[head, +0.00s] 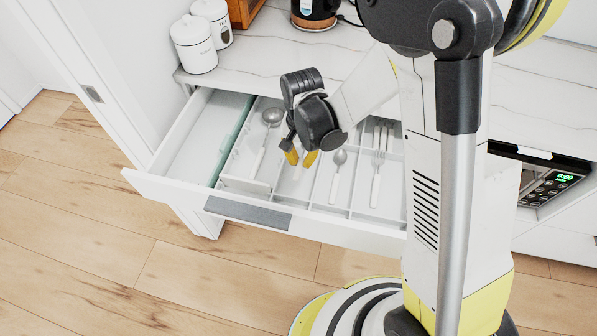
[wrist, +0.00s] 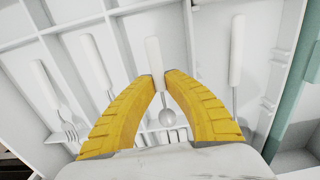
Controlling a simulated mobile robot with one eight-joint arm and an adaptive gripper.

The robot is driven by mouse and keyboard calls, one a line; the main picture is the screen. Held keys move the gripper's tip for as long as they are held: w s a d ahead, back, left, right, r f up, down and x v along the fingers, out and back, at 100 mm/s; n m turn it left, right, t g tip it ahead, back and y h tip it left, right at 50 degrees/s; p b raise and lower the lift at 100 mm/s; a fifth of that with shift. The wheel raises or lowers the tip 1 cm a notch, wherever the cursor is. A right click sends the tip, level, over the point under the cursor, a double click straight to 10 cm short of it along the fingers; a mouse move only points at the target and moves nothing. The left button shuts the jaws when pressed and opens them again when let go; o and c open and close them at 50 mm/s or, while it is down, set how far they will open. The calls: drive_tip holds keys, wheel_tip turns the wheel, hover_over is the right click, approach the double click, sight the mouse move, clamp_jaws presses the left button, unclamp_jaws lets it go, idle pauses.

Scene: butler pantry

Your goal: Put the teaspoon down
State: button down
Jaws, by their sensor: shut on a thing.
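My gripper (head: 300,158) is over the cutlery tray (head: 247,186) in the open drawer (head: 165,187). In the wrist view its yellow fingers (wrist: 162,76) are shut on the teaspoon (wrist: 153,52), which has a white handle and a small metal bowl. The handle points away from my gripper and the bowl shows between the fingers. The teaspoon is low over or in a tray compartment; I cannot tell whether it touches the bottom. In the head view my gripper hides most of it.
A larger spoon (head: 338,160) and a fork (head: 376,180) lie in compartments to the right. A ladle-like spoon (head: 271,117) lies to the left. Thin dividers separate them. The drawer's far left section is empty. White canisters (head: 194,45) stand on the counter (head: 262,54) behind.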

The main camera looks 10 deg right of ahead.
sight(300, 169)
drive_tip(key=shift+f+b, duration=0.75)
drive_tip(key=shift+f, duration=1.45)
drive_tip(key=shift+f, duration=0.15)
drive_tip(key=c, duration=1.5)
unclamp_jaws()
drive_tip(key=shift+o, duration=0.2)
